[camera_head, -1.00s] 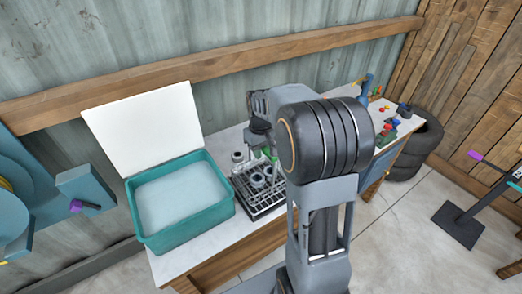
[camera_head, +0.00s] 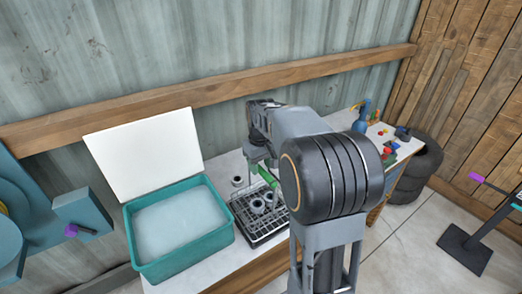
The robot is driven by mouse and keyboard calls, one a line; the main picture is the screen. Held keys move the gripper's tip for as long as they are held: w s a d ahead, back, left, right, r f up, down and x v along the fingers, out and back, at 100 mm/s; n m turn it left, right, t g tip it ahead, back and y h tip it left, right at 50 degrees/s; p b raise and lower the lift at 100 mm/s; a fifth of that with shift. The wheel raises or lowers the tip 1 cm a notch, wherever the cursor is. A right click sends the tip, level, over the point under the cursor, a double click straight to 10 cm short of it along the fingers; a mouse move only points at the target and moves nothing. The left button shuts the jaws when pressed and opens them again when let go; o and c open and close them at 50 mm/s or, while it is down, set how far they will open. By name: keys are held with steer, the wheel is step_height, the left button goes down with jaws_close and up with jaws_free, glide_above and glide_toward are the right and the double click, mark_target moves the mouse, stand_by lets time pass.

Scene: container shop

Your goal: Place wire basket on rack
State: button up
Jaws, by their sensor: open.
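A dark wire basket (camera_head: 245,219) stands on the white bench top, right of a teal tub. It holds several grey ring-like parts (camera_head: 262,203). A green item (camera_head: 268,177) shows just above the parts, under my gripper. My gripper (camera_head: 262,163) is over the far side of the basket, pointing down and open; its fingertips are partly hidden, and I cannot tell whether they touch anything. My arm covers the basket's right side. I cannot make out a separate rack.
A teal tub (camera_head: 146,267) with pale liquid stands left of the basket, with a white board (camera_head: 147,153) upright behind it. A small jar (camera_head: 237,181) stands behind the basket. Small coloured items (camera_head: 389,153) lie at the bench's right end, near stacked tyres (camera_head: 416,170).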

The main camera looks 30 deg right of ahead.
step_height(320, 180, up, 6)
steer(key=shift+r, duration=0.25)
steer(key=shift+s+a+r, duration=0.2)
steer(key=shift+r, duration=0.1)
steer(key=s+a+f+t, duration=0.2)
steer(key=s+a+f, duration=0.1)
steer(key=s, duration=0.4)
steer(key=s+a+f+m+t, duration=0.1)
steer(key=s+a+f+t, duration=0.1)
steer(key=s+a, duration=0.4)
steer(key=s+f, duration=0.1)
steer(key=s, duration=0.1)
steer(key=shift+s+f, duration=0.15)
steer(key=shift+s, duration=0.15)
